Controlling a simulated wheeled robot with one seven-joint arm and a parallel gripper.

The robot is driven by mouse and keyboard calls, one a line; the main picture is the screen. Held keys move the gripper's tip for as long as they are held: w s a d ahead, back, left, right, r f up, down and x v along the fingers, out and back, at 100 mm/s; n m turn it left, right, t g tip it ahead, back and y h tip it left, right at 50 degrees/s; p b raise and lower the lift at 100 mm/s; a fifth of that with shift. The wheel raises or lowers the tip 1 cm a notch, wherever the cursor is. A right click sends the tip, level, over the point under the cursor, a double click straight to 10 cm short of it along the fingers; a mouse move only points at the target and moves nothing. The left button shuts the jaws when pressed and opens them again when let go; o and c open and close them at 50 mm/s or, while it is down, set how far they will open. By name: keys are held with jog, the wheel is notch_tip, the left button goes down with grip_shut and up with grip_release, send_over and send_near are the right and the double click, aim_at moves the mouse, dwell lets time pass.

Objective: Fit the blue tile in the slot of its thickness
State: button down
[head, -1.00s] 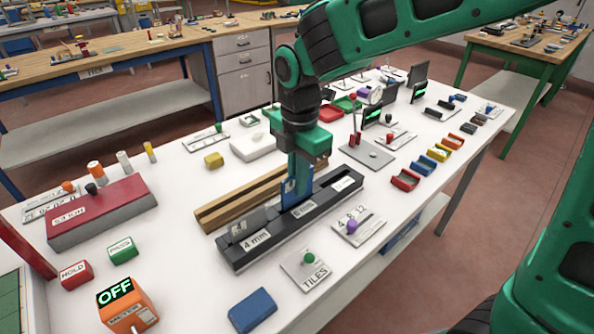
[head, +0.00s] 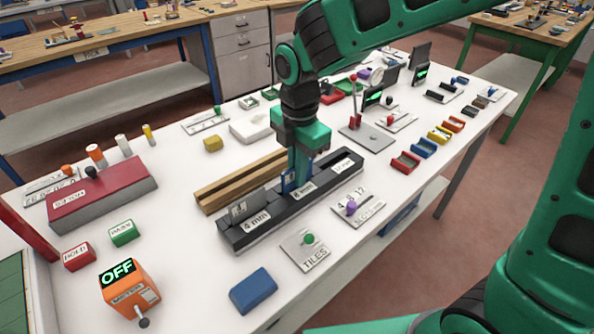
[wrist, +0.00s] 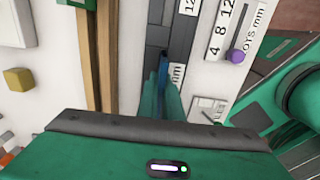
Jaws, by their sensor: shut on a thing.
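The blue tile (head: 288,182) stands upright at the middle part of the dark slot block (head: 275,223), beside the label reading 8 mm. My gripper (head: 300,176) is shut on the tile from above, its green fingers close to the block top. The tile's lower part is hidden; I cannot tell how deep it sits. In the wrist view the tile (wrist: 163,68) shows as a thin blue strip ahead of the fingers (wrist: 160,98). A grey plate (head: 248,206) stands at the 4 mm end. The far end of the block looks empty.
A wooden rail (head: 240,182) runs along the block's back side. In front are a purple-knobbed slots plate (head: 358,208), a green-knobbed tiles plate (head: 306,252) and a loose blue block (head: 253,290). An orange OFF meter (head: 130,288) stands front left. White table is clear between them.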

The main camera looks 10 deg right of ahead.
jog(key=shift+f, duration=0.1)
jog(key=c, duration=1.8)
grip_release()
jog(key=shift+c, duration=0.2)
notch_tip(320, 180, up, 11)
jog(key=shift+d+f, duration=0.1)
jog(key=shift+f, duration=0.05)
jog(key=shift+d, duration=0.1)
jog(key=s+d+f+m, duration=0.1)
jog(key=s+d+m, duration=0.2)
jog(key=d+m, duration=0.7)
jog(key=s+d+f+m, duration=0.1)
jog(key=s+d+m, duration=0.35)
jog(key=d, duration=0.85)
jog(key=s+d+f+m, duration=0.5)
jog(key=s+d+m, duration=0.6)
jog(key=m, duration=0.5)
jog(key=shift+s+d+m, duration=0.35)
jog(key=shift+s, duration=0.8)
